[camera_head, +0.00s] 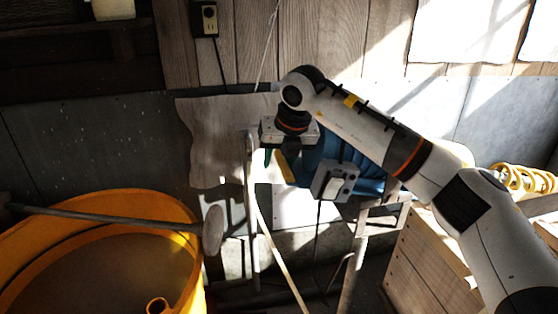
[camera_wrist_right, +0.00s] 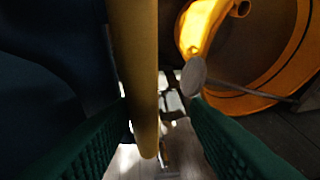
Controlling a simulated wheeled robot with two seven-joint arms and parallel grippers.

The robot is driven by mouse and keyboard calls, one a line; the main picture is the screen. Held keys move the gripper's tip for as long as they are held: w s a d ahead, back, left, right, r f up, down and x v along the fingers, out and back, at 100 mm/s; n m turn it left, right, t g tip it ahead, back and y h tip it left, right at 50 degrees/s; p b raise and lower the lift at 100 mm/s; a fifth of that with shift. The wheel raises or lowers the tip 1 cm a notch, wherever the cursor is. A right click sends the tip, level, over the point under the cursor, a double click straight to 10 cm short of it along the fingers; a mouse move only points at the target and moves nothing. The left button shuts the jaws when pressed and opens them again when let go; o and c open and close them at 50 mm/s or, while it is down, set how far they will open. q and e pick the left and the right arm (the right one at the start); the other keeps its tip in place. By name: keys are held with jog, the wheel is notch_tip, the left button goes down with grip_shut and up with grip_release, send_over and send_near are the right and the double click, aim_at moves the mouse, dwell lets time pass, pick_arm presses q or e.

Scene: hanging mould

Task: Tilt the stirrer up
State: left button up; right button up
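My right gripper (camera_head: 279,160) hangs beside a blue rounded body (camera_head: 350,170), which is partly hidden behind my right arm. A yellow bar (camera_head: 284,170) shows at the gripper's fingers. In the right wrist view the yellow bar (camera_wrist_right: 132,70) runs between the two green fingers, with a visible gap at the right finger, so the gripper looks open around it. A grey rod with a flat round end (camera_head: 213,230) reaches across the yellow tub (camera_head: 165,205). Which of these parts make up the stirrer is not fully clear. My left gripper is out of view.
A grey box (camera_head: 335,181) sits below my right forearm. A thin wooden stand (camera_head: 252,190) is close left of the gripper. A wooden crate (camera_head: 430,260) and a yellow coil (camera_head: 525,180) are at right. The plank wall is behind.

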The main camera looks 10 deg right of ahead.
jog(key=b+v, duration=0.1)
jog(key=v, duration=1)
jog(key=shift+r+b, duration=0.2)
jog(key=shift+b, duration=0.15)
jog(key=shift+s, duration=0.15)
